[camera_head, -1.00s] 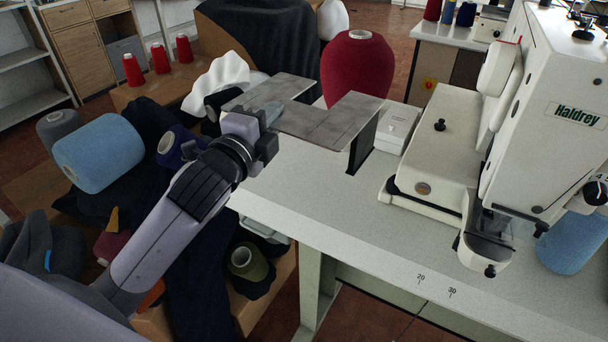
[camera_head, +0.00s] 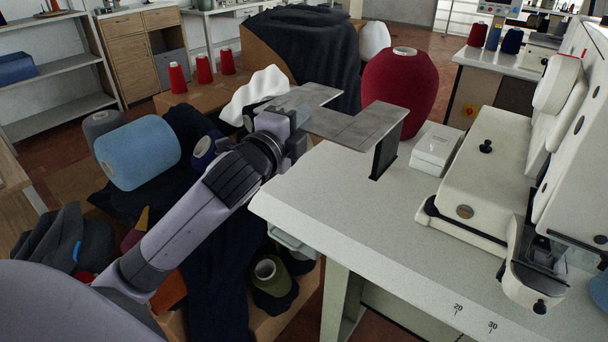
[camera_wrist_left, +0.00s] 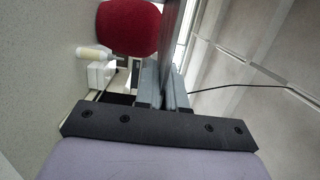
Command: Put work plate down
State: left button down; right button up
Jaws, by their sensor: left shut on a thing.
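The work plate (camera_head: 352,124) is a flat grey metal plate with a stepped outline. In the head view it lies roughly level over the far left part of the white table. My left gripper (camera_head: 296,127) is shut on its near left edge. In the left wrist view the fingers (camera_wrist_left: 162,88) close on the plate (camera_wrist_left: 178,35), seen edge-on. A dark upright piece (camera_head: 386,152) shows under the plate's right end and reaches the tabletop; I cannot tell whether it bears the plate. My right gripper is out of view.
The white table (camera_head: 345,210) has free room in front of the plate. A white box (camera_head: 436,148) and the buttonhole machine (camera_head: 490,165) stand to the right. A large red cone (camera_head: 400,85) stands behind the plate. Yarn cones, including a blue one (camera_head: 138,152), and dark cloth crowd the left.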

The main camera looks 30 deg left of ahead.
pick_arm(q)
notch_tip(320, 180, down, 10)
jog(key=b, duration=0.2)
jog(key=shift+f, duration=0.2)
jog(key=shift+f, duration=0.2)
jog(key=c, duration=1.3)
grip_release()
jog(key=shift+f, duration=0.1)
jog(key=shift+o, duration=0.4)
